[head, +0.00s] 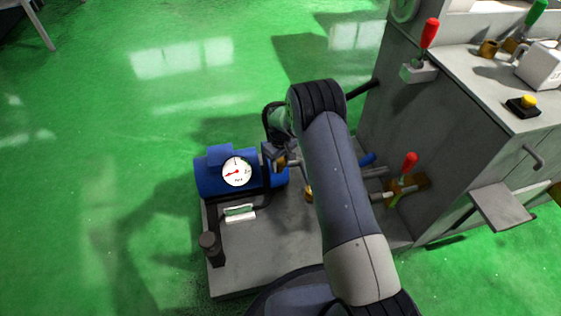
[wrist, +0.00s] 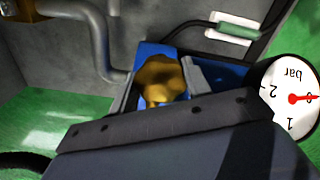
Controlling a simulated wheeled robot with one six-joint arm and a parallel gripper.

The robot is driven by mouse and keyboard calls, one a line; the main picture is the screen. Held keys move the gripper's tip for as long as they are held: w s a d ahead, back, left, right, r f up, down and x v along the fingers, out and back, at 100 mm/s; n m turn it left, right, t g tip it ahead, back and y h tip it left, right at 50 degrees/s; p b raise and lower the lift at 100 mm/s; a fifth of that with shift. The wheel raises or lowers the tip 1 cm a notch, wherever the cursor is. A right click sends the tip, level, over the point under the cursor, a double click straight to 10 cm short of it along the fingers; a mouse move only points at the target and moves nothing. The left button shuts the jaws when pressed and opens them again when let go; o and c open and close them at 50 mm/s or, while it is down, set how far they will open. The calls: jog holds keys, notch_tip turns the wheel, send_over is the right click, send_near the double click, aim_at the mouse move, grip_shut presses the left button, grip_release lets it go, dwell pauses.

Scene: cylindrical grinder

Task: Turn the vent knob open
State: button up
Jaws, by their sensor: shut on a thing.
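The vent knob (wrist: 160,80), a brass-coloured lobed knob, sits in the middle of the wrist view against a blue body. My gripper (wrist: 163,92) is shut on it, with a grey jaw on each side. In the head view my gripper (head: 277,157) is at the right side of the blue tank unit (head: 213,183), and a small brass bit of the knob (head: 282,162) shows beside it. The jaws and my arm hide most of the knob there. The white round gauge (head: 237,171) faces up; in the wrist view (wrist: 293,98) its red needle points near 0.
A grey base plate (head: 262,255) carries the tank, a dark post (head: 211,249) and pipes. The grey machine cabinet (head: 440,150) stands to the right, with a red-handled lever (head: 409,163) low beside it. Green floor is clear to the left.

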aim_at(280, 161)
jog(key=o, duration=1)
notch_tip(280, 161, up, 11)
jog(key=p, duration=0.3)
jog(key=shift+p, duration=0.35)
jog(key=shift+f, duration=0.1)
notch_tip(280, 161, down, 11)
jog(key=b, duration=0.3)
jog(key=shift+b, duration=0.4)
